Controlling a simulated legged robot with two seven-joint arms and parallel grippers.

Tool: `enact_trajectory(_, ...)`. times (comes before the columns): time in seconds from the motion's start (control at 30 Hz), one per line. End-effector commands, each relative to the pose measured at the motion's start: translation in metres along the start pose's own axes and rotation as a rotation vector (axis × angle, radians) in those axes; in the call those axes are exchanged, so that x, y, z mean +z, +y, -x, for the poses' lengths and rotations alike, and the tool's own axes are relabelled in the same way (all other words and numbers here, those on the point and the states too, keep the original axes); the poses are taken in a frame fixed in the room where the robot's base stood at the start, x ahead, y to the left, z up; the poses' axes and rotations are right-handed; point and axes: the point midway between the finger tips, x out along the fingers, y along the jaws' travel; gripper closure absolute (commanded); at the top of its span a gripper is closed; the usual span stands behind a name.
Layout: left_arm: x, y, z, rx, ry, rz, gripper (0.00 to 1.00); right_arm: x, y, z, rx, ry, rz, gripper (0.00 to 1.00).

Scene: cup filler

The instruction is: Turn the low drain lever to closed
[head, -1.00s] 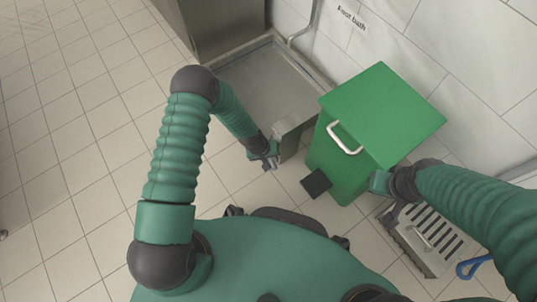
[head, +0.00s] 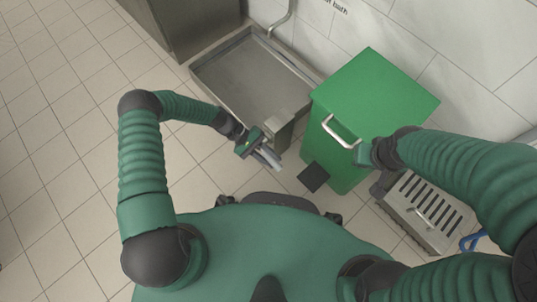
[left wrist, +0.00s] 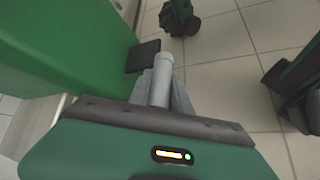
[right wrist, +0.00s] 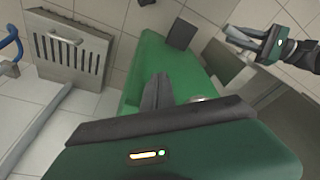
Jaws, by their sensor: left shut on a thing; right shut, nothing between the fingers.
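My left gripper (head: 270,158) is low in front of the steel foot bath (head: 222,84), left of the green bin. In the left wrist view its fingers (left wrist: 162,84) are shut on a light grey round lever (left wrist: 162,72), which runs lengthwise between them. The lever's mount is hidden, and I cannot tell its open or closed setting. My right gripper (head: 362,155) is shut and empty beside the bin's handle (head: 341,132). In the right wrist view its fingertips (right wrist: 160,80) are together over the green bin.
The green bin (head: 372,95) with its dark pedal (head: 313,177) stands right of my left gripper, close to it. A slotted grey box (head: 428,212) and a blue handle (head: 472,242) lie further right. The tiled floor on the left is clear.

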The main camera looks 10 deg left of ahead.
Motion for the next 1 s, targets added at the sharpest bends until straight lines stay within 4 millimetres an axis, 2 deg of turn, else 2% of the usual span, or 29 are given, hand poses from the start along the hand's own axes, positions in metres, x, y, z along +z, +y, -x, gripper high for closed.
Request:
enact_trajectory(0.03,-0.003,-0.002,0.000,0.016,-0.017,0.011,1.00,0.002,0.000,-0.007,0.000,0.000,0.000,1.00)
enact_trajectory(0.3,0.004,0.002,0.003,0.069,-0.110,0.043,1.00,0.004,0.000,-0.017,0.000,0.000,0.000,1.00)
enact_trajectory(0.87,0.006,0.004,0.006,0.084,-0.134,0.053,1.00,0.004,0.000,-0.019,0.000,0.000,0.000,1.00)
enact_trajectory(0.9,0.006,0.004,0.006,0.084,-0.134,0.053,0.73,0.004,0.000,-0.019,0.000,0.000,0.000,1.00)
enact_trajectory(1.0,0.007,0.004,0.006,0.084,-0.136,0.052,0.60,0.004,0.000,-0.019,0.000,0.000,0.000,1.00)
